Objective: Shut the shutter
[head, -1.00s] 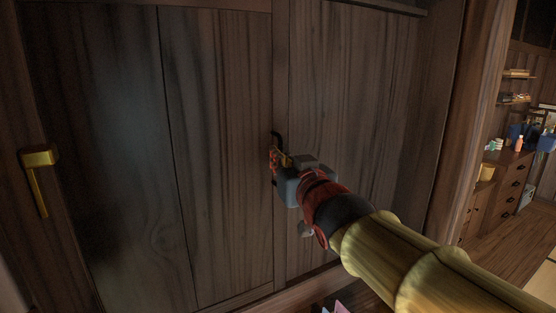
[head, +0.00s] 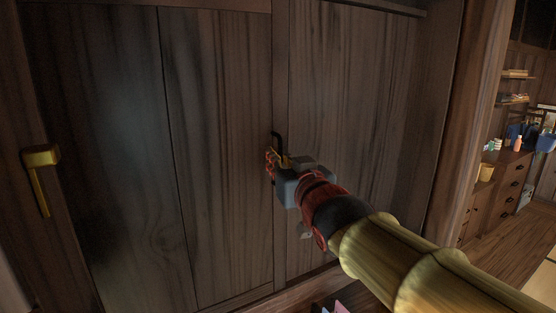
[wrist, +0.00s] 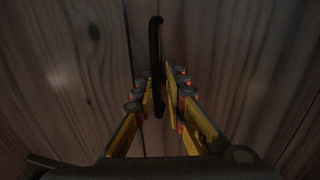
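The shutter appears as dark brown wooden panels (head: 218,120) filling most of the head view. A thin black upright handle (head: 275,138) stands out near the strip where two panels meet. It also shows in the wrist view (wrist: 155,40), running up between my fingertips. My gripper (head: 276,162) is at this handle, its fingers on both sides of it. In the wrist view my gripper's fingers (wrist: 160,88) converge closely on the handle and look shut on it. The handle's lower part is partly hidden by the fingers.
A gold handle (head: 40,175) sits on the wood at the far left. A thick wooden post (head: 463,130) stands right of the panels. Beyond it are a drawer chest (head: 508,185) with small items, shelves and open floor. Something pink (head: 338,307) shows at the bottom edge.

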